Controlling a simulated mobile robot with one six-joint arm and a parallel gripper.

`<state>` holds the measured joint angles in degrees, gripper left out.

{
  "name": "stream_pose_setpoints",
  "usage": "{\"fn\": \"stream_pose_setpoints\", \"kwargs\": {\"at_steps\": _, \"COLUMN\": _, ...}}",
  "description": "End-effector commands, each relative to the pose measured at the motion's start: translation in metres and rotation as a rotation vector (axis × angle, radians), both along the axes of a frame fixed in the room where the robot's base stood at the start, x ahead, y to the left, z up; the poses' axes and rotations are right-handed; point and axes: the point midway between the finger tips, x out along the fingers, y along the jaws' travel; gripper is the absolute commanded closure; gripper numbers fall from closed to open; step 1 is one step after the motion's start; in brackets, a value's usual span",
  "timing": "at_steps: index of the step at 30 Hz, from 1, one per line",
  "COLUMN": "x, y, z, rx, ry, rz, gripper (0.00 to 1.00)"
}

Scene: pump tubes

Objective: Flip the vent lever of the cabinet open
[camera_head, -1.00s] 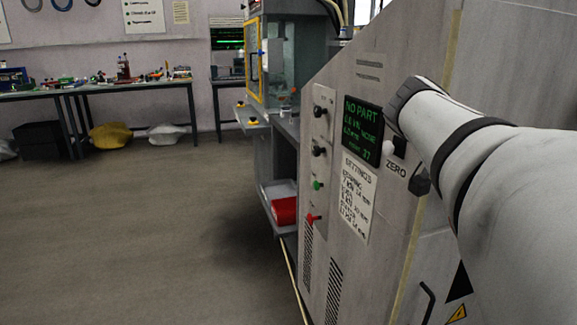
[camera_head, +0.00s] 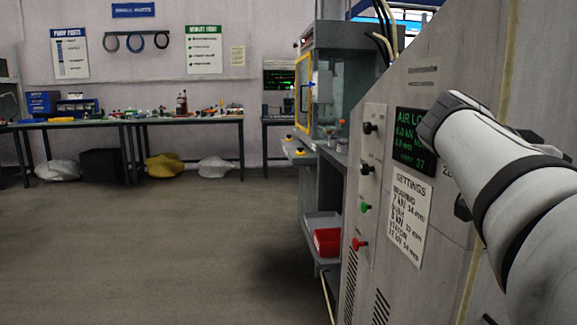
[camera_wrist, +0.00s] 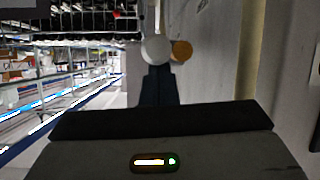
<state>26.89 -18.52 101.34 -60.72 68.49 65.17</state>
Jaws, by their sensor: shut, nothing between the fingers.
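The grey cabinet (camera_head: 455,110) fills the right of the head view, with my arm in front of it. Its green-lettered display (camera_head: 413,140) reads "AIR LO…", partly covered by my arm. In the wrist view my gripper (camera_wrist: 158,72) is shut and empty. Its fingertips are right at a white round knob (camera_wrist: 155,50), with an orange round knob (camera_wrist: 182,50) just to the right. I cannot tell whether the fingers touch the white knob, or which knob belongs to the vent lever. The fingertips are not clear in the head view.
A control strip on the cabinet has black knobs (camera_head: 369,128), a green button (camera_head: 366,207) and a red one (camera_head: 359,244). A red bin (camera_head: 327,241) sits on a shelf beyond. A workbench (camera_head: 130,121) stands at the back left. The floor between is clear.

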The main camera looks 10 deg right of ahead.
Motion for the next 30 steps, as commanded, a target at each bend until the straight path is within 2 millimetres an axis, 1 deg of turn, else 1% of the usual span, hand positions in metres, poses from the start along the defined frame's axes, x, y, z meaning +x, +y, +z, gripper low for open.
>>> {"fn": "stream_pose_setpoints", "kwargs": {"at_steps": 1, "x": -0.001, "y": 0.001, "z": -0.012, "rx": 0.023, "ry": 0.013, "rz": -0.008, "gripper": 1.00}}
{"fn": "stream_pose_setpoints", "kwargs": {"at_steps": 16, "x": 0.000, "y": 0.000, "z": -0.012, "rx": 0.024, "ry": 0.015, "rz": -0.011, "gripper": 1.00}}
{"fn": "stream_pose_setpoints", "kwargs": {"at_steps": 20, "x": 0.001, "y": -0.004, "z": 0.001, "rx": 0.021, "ry": 0.014, "rz": -0.009, "gripper": 1.00}}
{"fn": "stream_pose_setpoints", "kwargs": {"at_steps": 23, "x": 0.003, "y": -0.011, "z": 0.022, "rx": 0.012, "ry": 0.008, "rz": -0.005, "gripper": 1.00}}
{"fn": "stream_pose_setpoints", "kwargs": {"at_steps": 25, "x": 0.005, "y": -0.016, "z": 0.039, "rx": 0.006, "ry": 0.005, "rz": -0.003, "gripper": 1.00}}
{"fn": "stream_pose_setpoints", "kwargs": {"at_steps": 26, "x": 0.006, "y": -0.011, "z": 0.036, "rx": 0.003, "ry": 0.003, "rz": 0.002, "gripper": 1.00}}
{"fn": "stream_pose_setpoints", "kwargs": {"at_steps": 27, "x": 0.006, "y": -0.001, "z": 0.031, "rx": 0.002, "ry": 0.003, "rz": 0.005, "gripper": 1.00}}
{"fn": "stream_pose_setpoints", "kwargs": {"at_steps": 30, "x": 0.006, "y": 0.018, "z": 0.033, "rx": 0.002, "ry": 0.001, "rz": 0.005, "gripper": 1.00}}
